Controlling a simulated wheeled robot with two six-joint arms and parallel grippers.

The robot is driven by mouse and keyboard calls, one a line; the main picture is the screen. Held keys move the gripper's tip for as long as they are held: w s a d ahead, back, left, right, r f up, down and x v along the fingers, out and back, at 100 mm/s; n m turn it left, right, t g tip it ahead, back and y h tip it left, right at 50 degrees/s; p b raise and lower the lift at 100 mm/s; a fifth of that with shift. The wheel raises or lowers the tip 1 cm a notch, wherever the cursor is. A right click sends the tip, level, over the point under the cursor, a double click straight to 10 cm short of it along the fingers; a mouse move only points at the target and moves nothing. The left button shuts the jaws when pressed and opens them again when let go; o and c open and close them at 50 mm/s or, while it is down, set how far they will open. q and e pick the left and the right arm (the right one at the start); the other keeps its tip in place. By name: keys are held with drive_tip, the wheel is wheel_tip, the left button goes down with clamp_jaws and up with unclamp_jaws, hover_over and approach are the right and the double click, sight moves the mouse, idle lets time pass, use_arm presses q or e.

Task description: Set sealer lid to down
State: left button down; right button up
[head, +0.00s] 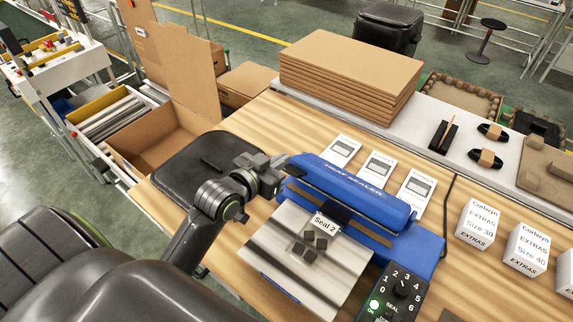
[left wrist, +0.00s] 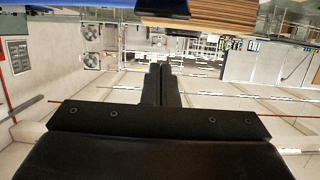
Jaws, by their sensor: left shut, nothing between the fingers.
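The blue heat sealer (head: 420,250) stands on the wooden table. Its long blue lid (head: 352,190), lettered HEAT SEALER, lies along the back, and a tan strip shows in front of it; I cannot tell the lid's exact angle. A metal plate with a bag labelled Seal 2 (head: 325,222) is in front of the lid. My left gripper (head: 284,160) is shut and empty at the lid's left end, very close to it; contact cannot be told. In the left wrist view its fingers (left wrist: 160,84) are together. My right gripper is not in view.
A control box (head: 402,290) with a dial and green light is at the sealer's front right. White cards (head: 380,166) lie behind the lid. White EXTRAS boxes (head: 475,222) stand to the right. Stacked cardboard (head: 350,75) is at the back, and an open carton (head: 160,140) is at the left.

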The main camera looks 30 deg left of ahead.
sight(287, 171)
use_arm(q)
drive_tip(key=x, duration=0.4)
drive_tip(key=shift+w+d+p, duration=0.1)
drive_tip(key=shift+w+p, duration=0.2)
drive_tip(key=shift+p, duration=0.1)
drive_tip(key=f, duration=0.1)
drive_tip(key=s+f, duration=0.1)
drive_tip(key=shift+s+f+p, duration=0.25)
drive_tip(key=shift+f+p, duration=0.1)
drive_tip(key=shift+f, duration=0.05)
drive_tip(key=shift+s+f, duration=0.3)
drive_tip(key=shift+f, duration=0.05)
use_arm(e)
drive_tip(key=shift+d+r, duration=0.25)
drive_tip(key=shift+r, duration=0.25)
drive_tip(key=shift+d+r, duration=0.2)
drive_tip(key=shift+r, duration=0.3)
